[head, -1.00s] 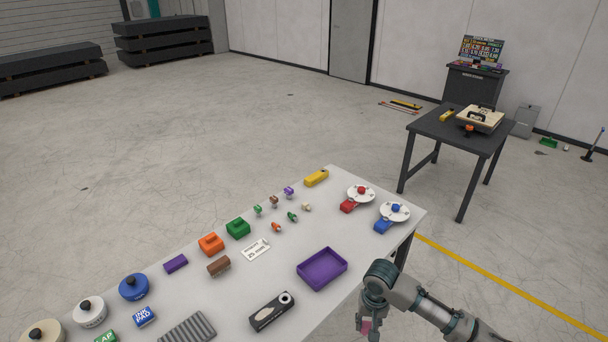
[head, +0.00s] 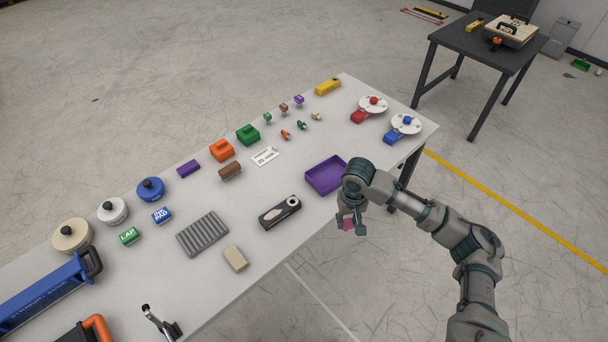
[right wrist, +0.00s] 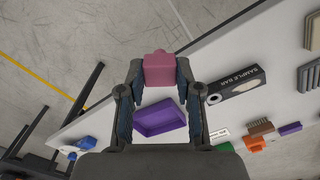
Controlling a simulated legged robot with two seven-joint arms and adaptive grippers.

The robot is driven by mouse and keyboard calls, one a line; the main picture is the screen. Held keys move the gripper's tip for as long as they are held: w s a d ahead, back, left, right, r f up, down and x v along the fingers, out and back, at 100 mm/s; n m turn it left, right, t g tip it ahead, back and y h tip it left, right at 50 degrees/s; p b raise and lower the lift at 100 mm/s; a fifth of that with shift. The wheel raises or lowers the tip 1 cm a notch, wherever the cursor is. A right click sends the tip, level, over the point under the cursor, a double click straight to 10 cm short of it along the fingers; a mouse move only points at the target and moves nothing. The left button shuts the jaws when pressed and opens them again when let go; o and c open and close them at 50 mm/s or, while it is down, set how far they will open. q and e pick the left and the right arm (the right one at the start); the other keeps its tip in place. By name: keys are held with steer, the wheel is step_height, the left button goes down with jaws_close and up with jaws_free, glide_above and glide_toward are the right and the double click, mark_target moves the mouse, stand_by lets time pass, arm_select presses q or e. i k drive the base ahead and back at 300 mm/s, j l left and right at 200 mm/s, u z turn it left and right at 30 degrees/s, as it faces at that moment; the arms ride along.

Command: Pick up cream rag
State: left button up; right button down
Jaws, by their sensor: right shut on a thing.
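A small cream block-like thing (head: 235,258), which may be the cream rag, lies on the near edge of the table in the head view. In the right wrist view a cream-grey piece at the upper right edge (right wrist: 310,76) may be the same thing; I cannot tell. My right gripper (head: 351,226) is beyond the table's right front edge, well right of the cream thing. It is shut on a pink block (right wrist: 160,69), held between its fingertips. My left gripper is not in view.
The long grey table (head: 290,215) carries a purple tray (head: 326,175), a black sample bar (head: 280,211), a ribbed grey block (head: 203,234) and several stamps and pads. A blue straight edge (head: 45,295) lies at the left. A dark table (head: 485,45) stands behind.

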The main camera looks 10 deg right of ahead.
mark_target(234, 256)
steer(key=i+l+u, duration=0.15)
steer(key=l+u, duration=0.2)
steer(key=u, duration=0.15)
steer(key=i+l+u, duration=0.1)
steer(key=l+u, duration=0.65)
steer(key=u, duration=0.2)
